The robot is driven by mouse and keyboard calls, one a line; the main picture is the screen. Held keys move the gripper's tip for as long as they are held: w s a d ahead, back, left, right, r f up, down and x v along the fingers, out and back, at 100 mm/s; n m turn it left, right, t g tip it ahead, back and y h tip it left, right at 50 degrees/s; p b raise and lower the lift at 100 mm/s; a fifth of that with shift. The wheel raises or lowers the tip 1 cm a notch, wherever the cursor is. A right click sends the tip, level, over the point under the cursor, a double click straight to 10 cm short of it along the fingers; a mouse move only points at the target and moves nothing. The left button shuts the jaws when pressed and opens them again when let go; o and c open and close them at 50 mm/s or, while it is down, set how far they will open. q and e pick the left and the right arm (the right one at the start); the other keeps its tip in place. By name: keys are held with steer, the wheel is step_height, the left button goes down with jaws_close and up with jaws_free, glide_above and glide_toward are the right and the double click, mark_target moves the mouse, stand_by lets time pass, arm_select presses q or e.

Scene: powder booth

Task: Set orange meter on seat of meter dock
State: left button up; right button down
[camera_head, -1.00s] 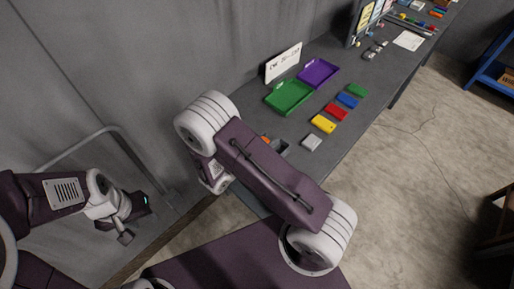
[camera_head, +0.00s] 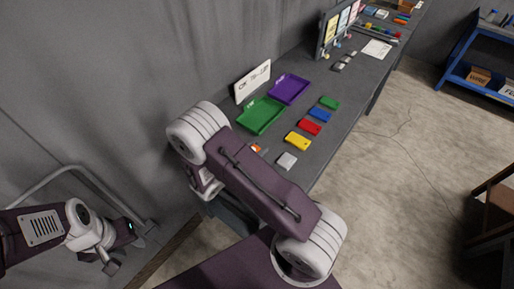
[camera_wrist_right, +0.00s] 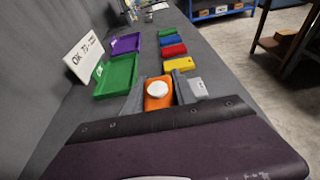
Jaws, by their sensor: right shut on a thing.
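The orange meter (camera_wrist_right: 157,101), with a round white face, sits between the grey fingers of my right gripper (camera_wrist_right: 158,92) in the right wrist view. The gripper is shut on it. In the head view only a sliver of the meter (camera_head: 255,148) shows past my right arm, which hides most of the gripper. The meter is close to the left of a small light grey block (camera_head: 287,160) on the bench. I cannot make out the meter dock for certain. My left gripper (camera_head: 119,252) is at the lower left, away from the bench items; its opening is unclear.
On the bench are a green tray (camera_head: 261,115), a purple tray (camera_head: 289,88), a white sign (camera_head: 252,81), and yellow (camera_head: 298,141), red (camera_head: 309,127), blue (camera_head: 320,115) and green (camera_head: 330,102) blocks. A grey wall runs along the left.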

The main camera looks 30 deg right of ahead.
steer(key=shift+s+a, duration=0.1)
steer(key=shift+f, duration=0.2)
stand_by(0.4)
steer(key=shift+f+b, duration=0.6)
steer(key=shift+b, duration=0.05)
stand_by(0.3)
steer(key=shift+f+b, duration=0.5)
steer(key=shift+f, duration=0.05)
steer(key=shift+f, duration=0.15)
stand_by(0.3)
steer(key=c, duration=0.9)
jaws_free()
